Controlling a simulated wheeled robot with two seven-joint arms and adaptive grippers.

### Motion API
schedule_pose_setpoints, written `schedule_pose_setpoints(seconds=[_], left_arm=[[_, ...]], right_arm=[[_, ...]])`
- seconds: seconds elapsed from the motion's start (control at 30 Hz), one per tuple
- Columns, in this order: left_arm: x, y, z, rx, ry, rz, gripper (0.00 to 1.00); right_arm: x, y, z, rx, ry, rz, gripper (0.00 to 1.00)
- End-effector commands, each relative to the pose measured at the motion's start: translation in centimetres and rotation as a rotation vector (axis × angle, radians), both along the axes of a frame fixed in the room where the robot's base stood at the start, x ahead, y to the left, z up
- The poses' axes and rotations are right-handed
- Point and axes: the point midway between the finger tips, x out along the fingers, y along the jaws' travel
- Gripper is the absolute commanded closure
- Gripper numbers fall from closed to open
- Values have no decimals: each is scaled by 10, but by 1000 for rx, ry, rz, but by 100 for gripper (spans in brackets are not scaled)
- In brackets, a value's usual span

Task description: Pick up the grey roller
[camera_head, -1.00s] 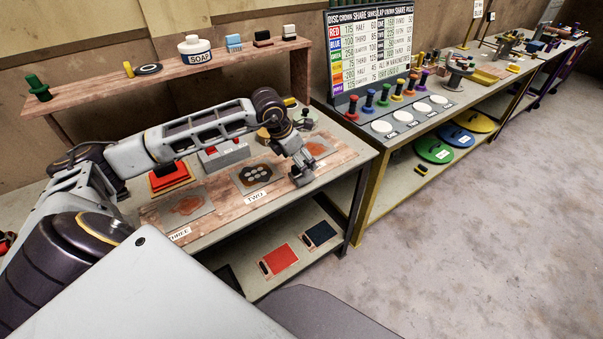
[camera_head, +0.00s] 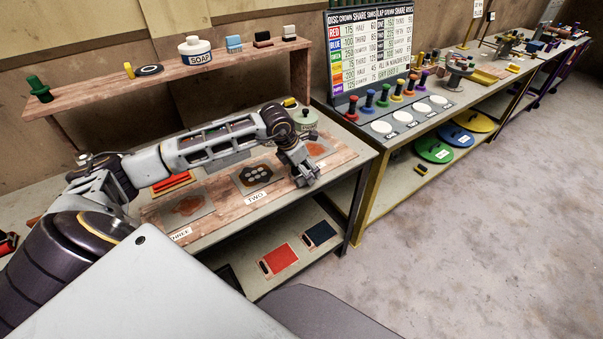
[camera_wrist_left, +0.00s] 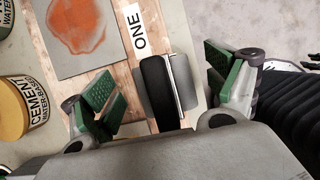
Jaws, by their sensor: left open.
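In the left wrist view a grey and black roller (camera_wrist_left: 183,82) lies on the wooden board by the label ONE. A broad black band (camera_wrist_left: 158,92) crosses it, with grey parts on both sides. My left gripper (camera_wrist_left: 161,86) is open, its green finger pads on either side of the roller and apart from it. In the head view my left gripper (camera_head: 305,173) is over the right front end of the board, and it hides the roller there. My right gripper is in neither view.
The wooden board (camera_head: 225,207) carries stained plates and labels. A cement tub (camera_wrist_left: 12,108) stands left of the gripper in the wrist view. Red and dark blue panels (camera_head: 280,258) lie on the lower shelf.

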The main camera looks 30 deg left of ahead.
Motion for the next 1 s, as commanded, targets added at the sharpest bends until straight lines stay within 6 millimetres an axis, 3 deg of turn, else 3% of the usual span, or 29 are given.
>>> schedule_pose_setpoints(seconds=[0.2,0.67,1.0], left_arm=[[4,-2,-13,1,1,-1,13],[5,-2,-13,1,1,-1,13],[5,-2,-13,1,1,-1,55]], right_arm=[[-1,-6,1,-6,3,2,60],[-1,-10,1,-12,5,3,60],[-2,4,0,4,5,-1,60]])
